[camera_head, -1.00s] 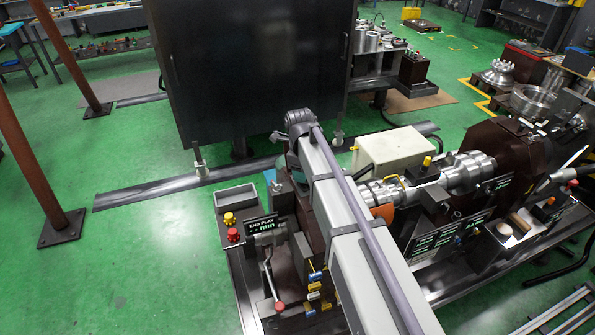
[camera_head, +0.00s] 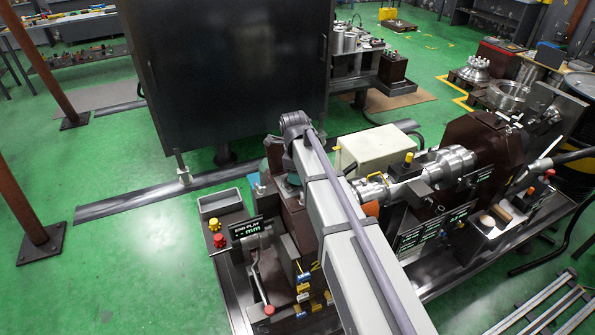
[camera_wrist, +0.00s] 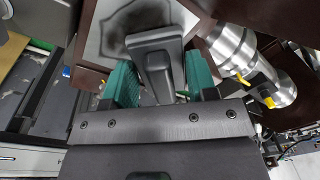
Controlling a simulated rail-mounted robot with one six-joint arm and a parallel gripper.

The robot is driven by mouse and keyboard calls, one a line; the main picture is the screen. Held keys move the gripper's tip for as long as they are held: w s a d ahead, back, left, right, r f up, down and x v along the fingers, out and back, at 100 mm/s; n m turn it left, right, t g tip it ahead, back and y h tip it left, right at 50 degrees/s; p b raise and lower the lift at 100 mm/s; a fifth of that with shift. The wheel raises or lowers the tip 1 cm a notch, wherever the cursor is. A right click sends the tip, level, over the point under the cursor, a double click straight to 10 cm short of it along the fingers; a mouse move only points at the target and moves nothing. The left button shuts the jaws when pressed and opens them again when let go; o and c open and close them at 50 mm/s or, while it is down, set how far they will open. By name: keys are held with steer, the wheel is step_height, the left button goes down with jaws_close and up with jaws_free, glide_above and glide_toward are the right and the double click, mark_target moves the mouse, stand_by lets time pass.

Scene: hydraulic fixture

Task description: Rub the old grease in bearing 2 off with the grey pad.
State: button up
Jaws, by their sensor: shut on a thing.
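In the wrist view my gripper (camera_wrist: 160,80) has two teal fingers shut on a dark grey pad with a block-shaped grip (camera_wrist: 156,58). The pad lies over a pale, dark-framed plate (camera_wrist: 183,18); I cannot tell whether it touches. A black smear (camera_wrist: 126,28) shows on the plate beside the pad's upper left. I cannot tell for certain whether this plate belongs to bearing 2.
A shiny stepped shaft (camera_head: 450,165) runs along the fixture; a metal cylinder with yellow parts (camera_wrist: 240,55) is close right of my gripper. A cream box (camera_head: 375,150) stands behind the shaft. A large dark cabinet (camera_head: 225,75) stands behind. Green floor is free at left.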

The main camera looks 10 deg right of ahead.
mark_target(283, 187)
steer(key=shift+s+a+f, duration=0.1)
steer(key=shift+s+a, duration=0.05)
steer(key=shift+a, duration=0.65)
steer(key=shift+s+a+f, duration=0.1)
steer(key=shift+s+a, duration=0.1)
steer(key=shift+a, duration=0.55)
steer(key=shift+s+a, duration=0.15)
steer(key=shift+a, duration=0.65)
steer(key=shift+s+a+f, duration=0.1)
steer(key=shift+s+a, duration=0.05)
steer(key=shift+a, duration=0.25)
steer(key=shift+c, duration=0.5)
steer(key=shift+w+d+r, duration=0.2)
steer(key=shift+d+r, duration=0.05)
steer(key=shift+d, duration=0.45)
steer(key=d, duration=0.2)
steer(key=w+d, duration=0.1)
steer(key=d, duration=0.1)
steer(key=shift+f, duration=0.1)
steer(key=shift+d, duration=0.1)
